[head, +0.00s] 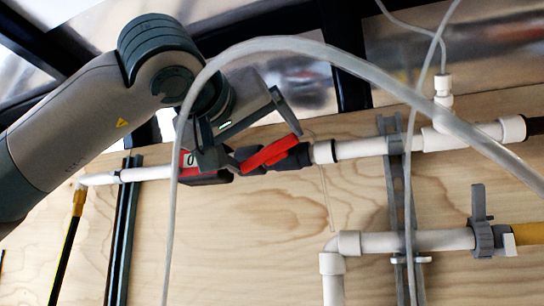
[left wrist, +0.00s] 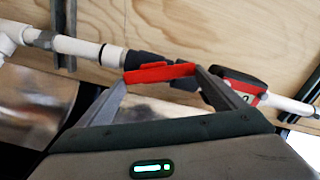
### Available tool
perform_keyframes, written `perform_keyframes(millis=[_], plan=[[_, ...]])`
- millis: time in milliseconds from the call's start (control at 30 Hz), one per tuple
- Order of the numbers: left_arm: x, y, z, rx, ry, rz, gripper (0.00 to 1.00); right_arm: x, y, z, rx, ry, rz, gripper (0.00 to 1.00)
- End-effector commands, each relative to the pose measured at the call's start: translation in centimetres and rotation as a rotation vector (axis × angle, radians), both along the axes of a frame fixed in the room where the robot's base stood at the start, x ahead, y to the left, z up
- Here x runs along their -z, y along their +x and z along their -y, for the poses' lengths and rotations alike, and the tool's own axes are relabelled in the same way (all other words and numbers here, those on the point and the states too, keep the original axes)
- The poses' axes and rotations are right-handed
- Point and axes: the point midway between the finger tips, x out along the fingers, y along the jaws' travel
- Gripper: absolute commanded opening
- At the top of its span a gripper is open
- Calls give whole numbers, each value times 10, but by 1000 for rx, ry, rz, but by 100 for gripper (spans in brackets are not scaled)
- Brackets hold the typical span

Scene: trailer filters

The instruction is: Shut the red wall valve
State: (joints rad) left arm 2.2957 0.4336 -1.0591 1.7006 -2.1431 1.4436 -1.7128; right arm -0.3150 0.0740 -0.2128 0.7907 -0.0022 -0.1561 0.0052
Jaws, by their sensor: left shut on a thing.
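The red valve handle (head: 270,153) sits on a dark valve body (head: 292,159) in the white pipe along the plywood wall. The handle lies roughly along the pipe, at a slight tilt to it. My left gripper (head: 253,150) is at the handle, its two fingers set wide apart and closed on the handle's ends. In the left wrist view the red handle (left wrist: 160,73) spans between the fingertips (left wrist: 160,74), with the dark valve body (left wrist: 148,60) behind it. My right gripper is not in view.
A red and black meter (head: 204,172) sits in the pipe just left of the valve, close to a finger. A clear hose (head: 300,45) arches in front. A grey valve (head: 482,236) is on the lower pipe. A grey strut (head: 393,180) holds the pipes.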

Motion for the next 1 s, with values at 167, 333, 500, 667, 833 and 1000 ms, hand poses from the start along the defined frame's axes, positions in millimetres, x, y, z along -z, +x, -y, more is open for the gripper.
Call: perform_keyframes(millis=[167,333,500,667,833,1000], plan=[[7,-1,0,1,-162,-48,50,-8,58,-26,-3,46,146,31],[11,-1,1,2,-315,-98,50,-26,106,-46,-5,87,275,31],[14,-1,2,1,-469,-149,50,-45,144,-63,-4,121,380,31],[16,-2,4,2,-614,-195,50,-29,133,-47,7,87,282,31],[19,-2,5,2,-766,-245,50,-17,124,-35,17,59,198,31],[21,-3,8,2,-904,-290,50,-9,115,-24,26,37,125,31]])
